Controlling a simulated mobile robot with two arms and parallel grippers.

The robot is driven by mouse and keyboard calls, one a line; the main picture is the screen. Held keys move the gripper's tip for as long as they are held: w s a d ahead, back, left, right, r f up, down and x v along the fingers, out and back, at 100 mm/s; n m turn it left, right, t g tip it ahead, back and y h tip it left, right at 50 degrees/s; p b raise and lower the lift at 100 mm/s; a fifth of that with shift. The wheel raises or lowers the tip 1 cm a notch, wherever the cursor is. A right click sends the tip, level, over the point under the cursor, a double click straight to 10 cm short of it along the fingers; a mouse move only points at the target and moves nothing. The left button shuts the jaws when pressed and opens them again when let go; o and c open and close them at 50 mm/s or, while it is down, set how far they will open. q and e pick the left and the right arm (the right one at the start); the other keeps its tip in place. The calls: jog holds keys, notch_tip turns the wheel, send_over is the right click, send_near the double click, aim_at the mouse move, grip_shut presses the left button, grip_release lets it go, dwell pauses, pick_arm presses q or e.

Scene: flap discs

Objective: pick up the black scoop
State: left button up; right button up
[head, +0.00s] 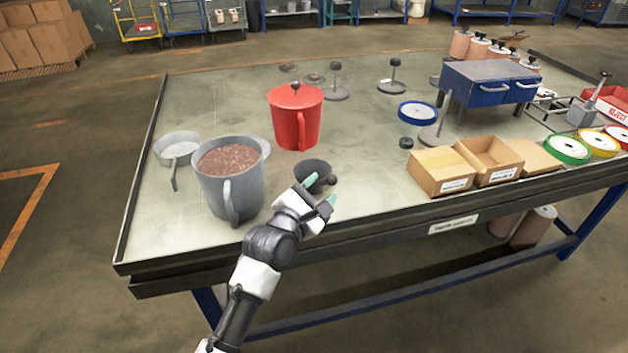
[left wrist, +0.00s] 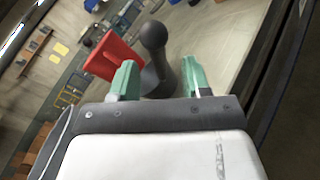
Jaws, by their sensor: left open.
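The black scoop (head: 311,170) stands near the front edge of the workbench, a dark cup with a ball-ended handle on its right side. My left gripper (head: 320,190) is just in front of it, with its green fingertips spread. In the left wrist view the ball end and dark shaft of the scoop (left wrist: 156,42) show beyond and between the two fingers of my left gripper (left wrist: 159,70). The gripper is open and holds nothing. I cannot tell whether a finger touches the scoop. My right gripper is not in view.
A grey pot of brown granules (head: 207,190) stands left of my gripper, with a grey pan (head: 182,151) behind it. A red lidded jug (head: 296,124) stands behind the scoop. Cardboard boxes (head: 438,172) are to the right. The bench surface between scoop and boxes is mostly clear.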

aim_at(324, 184)
pick_arm(q)
jog(key=shift+x, duration=1.95)
jog(key=shift+a+f, duration=0.1)
jog(key=shift+a, duration=0.05)
jog(key=shift+c, duration=0.5)
grip_shut()
